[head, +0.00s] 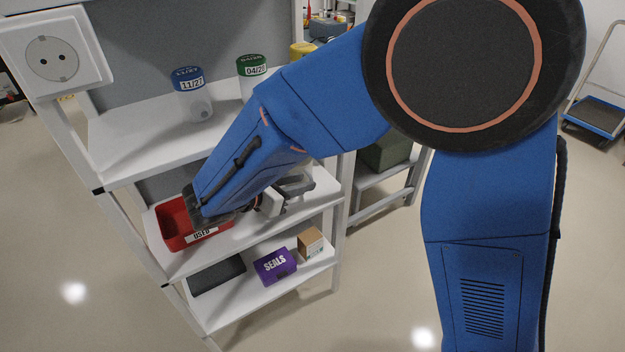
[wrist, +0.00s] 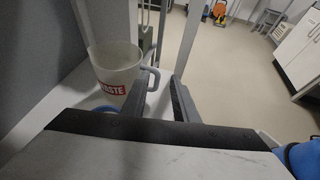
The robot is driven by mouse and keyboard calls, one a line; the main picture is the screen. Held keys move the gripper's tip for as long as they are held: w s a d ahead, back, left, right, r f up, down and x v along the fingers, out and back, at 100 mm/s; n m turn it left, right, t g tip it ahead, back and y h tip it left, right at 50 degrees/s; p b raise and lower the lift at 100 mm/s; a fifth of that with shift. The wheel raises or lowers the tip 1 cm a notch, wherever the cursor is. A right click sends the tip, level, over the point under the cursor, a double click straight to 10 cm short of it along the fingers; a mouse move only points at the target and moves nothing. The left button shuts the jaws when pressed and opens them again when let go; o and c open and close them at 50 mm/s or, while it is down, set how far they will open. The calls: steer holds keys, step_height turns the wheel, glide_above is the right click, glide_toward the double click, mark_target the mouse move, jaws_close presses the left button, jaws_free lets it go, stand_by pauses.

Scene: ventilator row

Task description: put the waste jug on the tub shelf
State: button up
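The waste jug (wrist: 117,68) is a pale, open-topped vessel with a red "WASTE" label, standing upright on a white shelf in the wrist view. Its handle (wrist: 152,78) points right, into the gap between the fingers of my gripper (wrist: 160,95). The fingers are apart and do not visibly clamp the handle. In the head view my gripper (head: 290,187) is at the middle shelf (head: 240,234), right of the red tub (head: 174,227) labelled "USED". My arm hides the jug there.
The top shelf (head: 140,140) bears a blue-lidded jar (head: 190,95) and a green-lidded jar (head: 251,72). The bottom shelf (head: 245,310) holds a dark tray (head: 216,275), a purple "SEALS" box (head: 274,266) and a small carton (head: 310,243). A shelf post (wrist: 186,40) stands beyond the fingers.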

steer(key=v, duration=0.3)
steer(key=shift+s+a, duration=0.1)
steer(key=shift+r, duration=0.1)
stand_by(0.4)
